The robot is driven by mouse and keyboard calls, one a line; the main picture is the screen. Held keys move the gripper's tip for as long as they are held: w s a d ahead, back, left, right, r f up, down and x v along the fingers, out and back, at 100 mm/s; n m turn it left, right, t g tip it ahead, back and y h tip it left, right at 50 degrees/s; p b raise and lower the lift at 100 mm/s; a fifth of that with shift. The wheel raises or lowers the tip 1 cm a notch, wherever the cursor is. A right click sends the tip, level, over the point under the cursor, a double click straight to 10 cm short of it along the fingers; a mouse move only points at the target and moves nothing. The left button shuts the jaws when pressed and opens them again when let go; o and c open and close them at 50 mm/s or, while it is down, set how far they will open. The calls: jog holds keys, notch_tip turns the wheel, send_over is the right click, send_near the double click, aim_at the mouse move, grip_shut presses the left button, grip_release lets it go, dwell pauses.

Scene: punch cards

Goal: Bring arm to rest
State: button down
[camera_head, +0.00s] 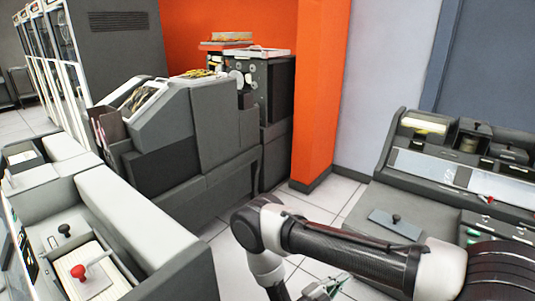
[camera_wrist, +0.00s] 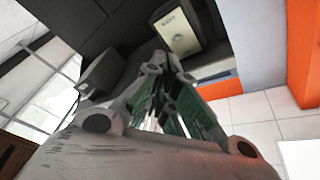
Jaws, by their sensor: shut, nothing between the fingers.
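My arm (camera_head: 340,245) reaches in from the lower right of the head view, bent at a white and dark joint, over the floor between the machines. My gripper (camera_head: 320,290) shows only in part at the bottom edge, pointing downward. In the wrist view my gripper (camera_wrist: 165,72) fills the middle, its fingers drawn together and empty. No card is held.
A grey card machine (camera_head: 190,130) stands behind, beside an orange pillar (camera_head: 320,90). A console (camera_head: 455,170) stands at right. A light-topped machine (camera_head: 140,225) with a red-knobbed handle (camera_head: 78,271) is at left. Tiled floor (camera_head: 230,255) lies between.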

jog(key=w+d+r+m+g, duration=0.1)
jog(key=w+r+m+g, duration=0.3)
jog(key=r+m, duration=0.45)
jog(key=w+d+r+m+g, duration=0.1)
jog(key=r+m+g, duration=0.5)
jog(key=r, duration=0.4)
jog(key=s+d+r+m+g+y, duration=0.1)
jog(key=d+r+m+g+y, duration=0.15)
jog(key=r+m, duration=0.45)
jog(key=s+d+r+m+g+y, duration=0.1)
jog(key=d+r+m+g+y, duration=0.15)
jog(key=r+m, duration=0.4)
jog(key=s+d+r+m+t+y, duration=0.2)
jog(key=s+r+m+t+y, duration=0.2)
jog(key=s+r+m, duration=0.6)
jog(key=s+d+r+m+t+y, duration=0.3)
jog(key=s+r+m+y, duration=0.4)
jog(key=s+r+m, duration=0.3)
jog(key=shift+r+m+t, duration=0.3)
jog(key=shift+m+t, duration=0.6)
jog(key=shift+m, duration=0.1)
